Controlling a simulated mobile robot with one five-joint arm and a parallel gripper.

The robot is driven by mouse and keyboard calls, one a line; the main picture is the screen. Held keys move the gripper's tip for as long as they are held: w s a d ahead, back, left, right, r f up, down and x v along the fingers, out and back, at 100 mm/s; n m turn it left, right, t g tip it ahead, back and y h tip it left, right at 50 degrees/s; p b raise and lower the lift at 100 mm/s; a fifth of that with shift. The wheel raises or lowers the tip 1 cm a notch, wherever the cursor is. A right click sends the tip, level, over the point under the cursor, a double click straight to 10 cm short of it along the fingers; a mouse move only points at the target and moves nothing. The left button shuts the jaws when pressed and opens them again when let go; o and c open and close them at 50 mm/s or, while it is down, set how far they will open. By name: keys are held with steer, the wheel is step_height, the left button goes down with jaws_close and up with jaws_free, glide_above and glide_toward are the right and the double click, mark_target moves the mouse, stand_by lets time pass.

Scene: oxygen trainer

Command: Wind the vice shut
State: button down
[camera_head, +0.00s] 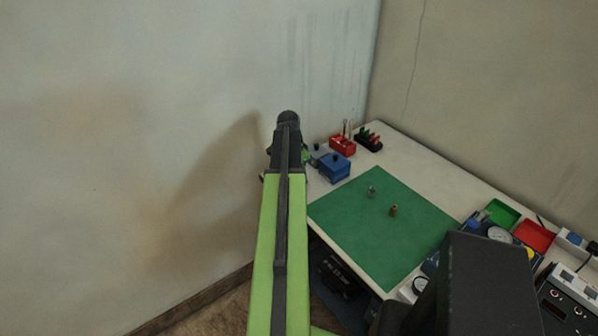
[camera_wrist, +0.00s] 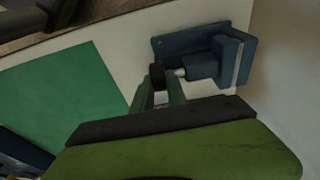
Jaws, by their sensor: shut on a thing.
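The blue vice (camera_head: 333,168) stands at the far left part of the bench, beyond the green mat. In the wrist view the vice (camera_wrist: 203,67) shows its flat base, a block and an upright plate at the right. A dark round knob (camera_wrist: 157,74) sits at the end of a short pale spindle on its left side. My gripper (camera_wrist: 158,90) has its two green fingers on either side of this knob and is shut on it. In the head view my arm mostly hides the gripper and the knob. Whether the vice's jaws touch, I cannot tell.
A red block (camera_head: 342,145) and a dark rack (camera_head: 368,139) with red and green pieces stand behind the vice. Trays and gauges fill the right side. The wall is close on the left.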

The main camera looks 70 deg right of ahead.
steer(key=shift+d+t+y, duration=0.4)
steer(key=shift+y, duration=0.2)
steer(key=shift+s+a+t+y, duration=0.1)
steer(key=shift+a+t+y, duration=0.2)
steer(key=shift+y, duration=0.2)
steer(key=c, duration=1.3)
jaws_free()
steer(key=r+p, duration=1.7)
steer(key=shift+s+d+r, duration=0.1)
steer(key=shift+d+r, duration=0.05)
steer(key=shift+d, duration=0.1)
